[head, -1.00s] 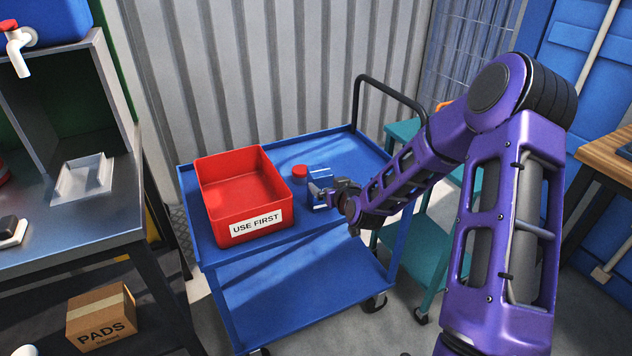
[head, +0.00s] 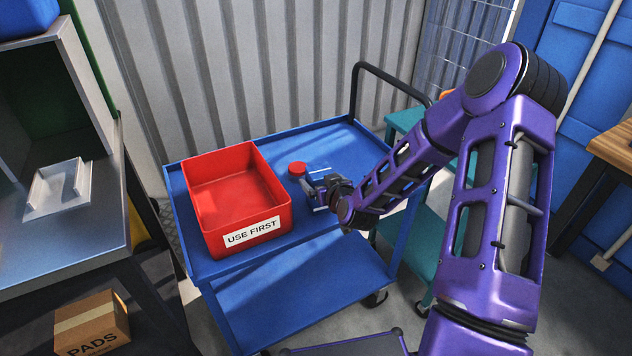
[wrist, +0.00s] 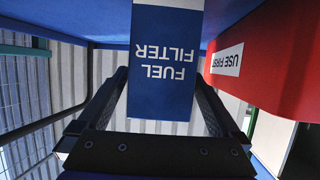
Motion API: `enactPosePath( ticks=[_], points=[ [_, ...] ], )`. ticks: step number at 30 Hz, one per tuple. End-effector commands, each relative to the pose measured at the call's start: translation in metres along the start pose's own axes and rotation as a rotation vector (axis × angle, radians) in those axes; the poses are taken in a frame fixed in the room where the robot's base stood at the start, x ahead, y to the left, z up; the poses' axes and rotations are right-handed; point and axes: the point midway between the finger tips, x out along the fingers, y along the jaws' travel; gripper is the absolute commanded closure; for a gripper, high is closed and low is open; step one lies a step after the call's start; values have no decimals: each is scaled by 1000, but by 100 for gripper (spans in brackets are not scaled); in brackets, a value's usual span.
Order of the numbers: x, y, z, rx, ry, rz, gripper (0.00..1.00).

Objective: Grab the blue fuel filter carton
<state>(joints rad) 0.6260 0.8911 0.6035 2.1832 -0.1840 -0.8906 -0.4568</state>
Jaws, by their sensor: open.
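The blue fuel filter carton (wrist: 165,65) has white "FUEL FILTER" lettering, upside down in the wrist view, and a white band at one end. It stands on the blue cart's top (head: 222,265). In the head view only a little of the carton (head: 320,171) shows past my gripper (head: 318,192). My gripper is open, and in the wrist view its two dark fingers (wrist: 162,78) lie on either side of the carton. I cannot tell whether either finger touches it.
A red "USE FIRST" bin (head: 278,213) stands left of the carton on the cart. A small red-capped item (head: 297,168) sits between them, near my fingers. A black cart handle (head: 355,85) rises behind. A metal bench (head: 90,225) is at the left.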

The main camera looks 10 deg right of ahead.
Motion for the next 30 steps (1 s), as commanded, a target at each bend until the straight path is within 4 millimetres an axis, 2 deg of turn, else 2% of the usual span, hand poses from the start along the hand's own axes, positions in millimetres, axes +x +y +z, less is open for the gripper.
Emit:
enactPosePath(
  ticks=[11, 14, 26, 27, 30],
  points=[
    [-2, -1, 3, 0, 0, 0, 0],
    [-2, -1, 3, 0, 0, 0, 14],
    [-1, -1, 3, 0, 0, 0, 86],
    [-1, -1, 2, 0, 2, 0, 91],
    [-1, -1, 2, 0, 2, 0, 91]
  ],
)
